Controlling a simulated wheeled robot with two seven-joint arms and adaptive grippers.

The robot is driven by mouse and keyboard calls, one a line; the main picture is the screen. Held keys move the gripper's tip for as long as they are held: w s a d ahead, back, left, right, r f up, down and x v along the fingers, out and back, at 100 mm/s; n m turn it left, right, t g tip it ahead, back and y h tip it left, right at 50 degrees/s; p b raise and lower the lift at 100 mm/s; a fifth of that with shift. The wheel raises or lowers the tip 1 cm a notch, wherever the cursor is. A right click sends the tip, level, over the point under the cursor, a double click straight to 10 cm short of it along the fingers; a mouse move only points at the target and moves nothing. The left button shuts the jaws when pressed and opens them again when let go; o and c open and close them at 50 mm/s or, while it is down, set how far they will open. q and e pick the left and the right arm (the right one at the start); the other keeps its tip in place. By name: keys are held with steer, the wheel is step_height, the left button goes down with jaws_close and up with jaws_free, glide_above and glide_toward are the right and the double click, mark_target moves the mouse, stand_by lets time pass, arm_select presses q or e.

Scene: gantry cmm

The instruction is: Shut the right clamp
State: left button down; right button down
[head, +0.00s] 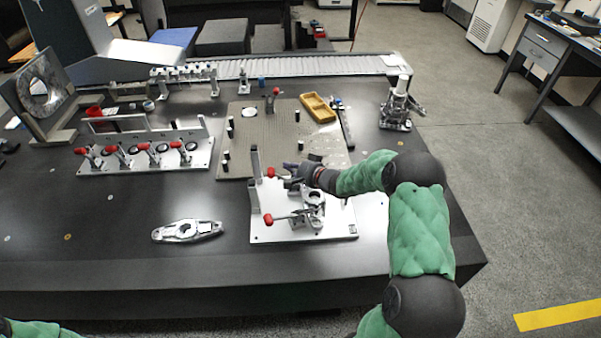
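A silver fixture plate (335,231) lies near the front of the dark table. It carries two toggle clamps with red-tipped handles. The nearer clamp handle (268,219) lies low, with its red tip pointing left. The farther clamp handle (271,172) has its red tip beside my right gripper. A metal part with a round bore (314,196) sits between the clamps. My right gripper (292,168) reaches in from the right above the far side of the fixture. Its fingers are small and dark, so their opening and any contact are unclear. Only a green piece of my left arm shows at the lower left.
A loose silver part (187,231) lies left of the fixture. Farther back are a plate with several red-handled clamps (145,158), a perforated plate (275,135) with a yellow tray (318,108), and a metal stand (398,108). The front left of the table is clear.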

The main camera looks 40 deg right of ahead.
mark_target(273, 176)
steer(key=shift+w+a+f+b, duration=0.3)
steer(key=shift+a+f, duration=0.05)
steer(key=shift+a, duration=0.25)
steer(key=shift+w+a+f+b, duration=0.25)
steer(key=shift+w+a+f, duration=0.05)
steer(key=shift+a, duration=0.25)
steer(key=shift+w+a+f+n+g+h+p, duration=0.2)
steer(key=shift+w+a+n+g+h+p, duration=0.1)
steer(key=shift+a+n+g+p, duration=0.2)
steer(key=shift+w+a+f+n+g+h+p, duration=0.25)
steer(key=shift+w+a+f, duration=0.1)
steer(key=shift+a+f, duration=0.25)
steer(key=shift+w+a+f+n+g+h+p, duration=0.15)
steer(key=shift+w+a+f+h, duration=0.15)
steer(key=shift+a+f, duration=0.25)
